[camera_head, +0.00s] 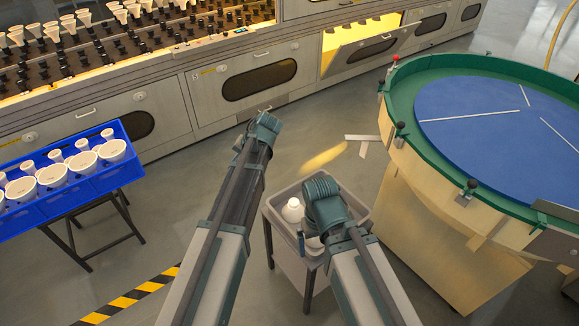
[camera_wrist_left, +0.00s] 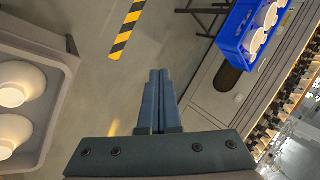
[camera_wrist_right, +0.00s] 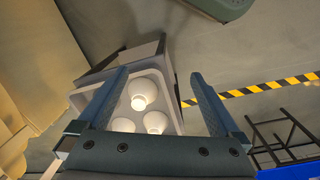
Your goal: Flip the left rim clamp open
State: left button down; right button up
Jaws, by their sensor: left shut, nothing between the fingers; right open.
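The round table with a blue top (camera_head: 490,115) and a green rim (camera_head: 440,172) stands at the right in the head view. Small clamps sit along its rim: one with a red knob (camera_head: 396,59), one with a black knob (camera_head: 400,126) and another dark-knobbed one (camera_head: 471,185) nearer me. I cannot tell for sure whether any is flipped open. My right gripper (camera_head: 322,190) is over the grey bin, left of the table and apart from the clamps. It is open and empty in the right wrist view (camera_wrist_right: 159,76). My left gripper (camera_head: 265,122) is shut and empty, farther left; its closed fingers show in the left wrist view (camera_wrist_left: 159,75).
The grey bin (camera_head: 362,211) holds white bulbs (camera_head: 292,210) below my right gripper. A blue crate (camera_head: 125,172) of white bulbs stands on a stand at left. A long rack cabinet (camera_head: 190,85) runs along the back. Floor between cabinet and table is mostly clear.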

pick_arm(q)
jog(key=w+a+r+n+y+p, duration=0.1)
jog(key=a+r+n+y, duration=0.1)
jog(key=a+r+y, duration=0.8)
jog(key=a+r, duration=0.7)
jog(key=a, duration=0.1)
jog(key=shift+a+r, duration=0.15)
jog(key=shift+a, duration=0.15)
pick_arm(e)
jog(key=shift+w+d+r, duration=0.15)
jog(key=shift+d+r, duration=0.75)
jog(key=shift+d, duration=0.1)
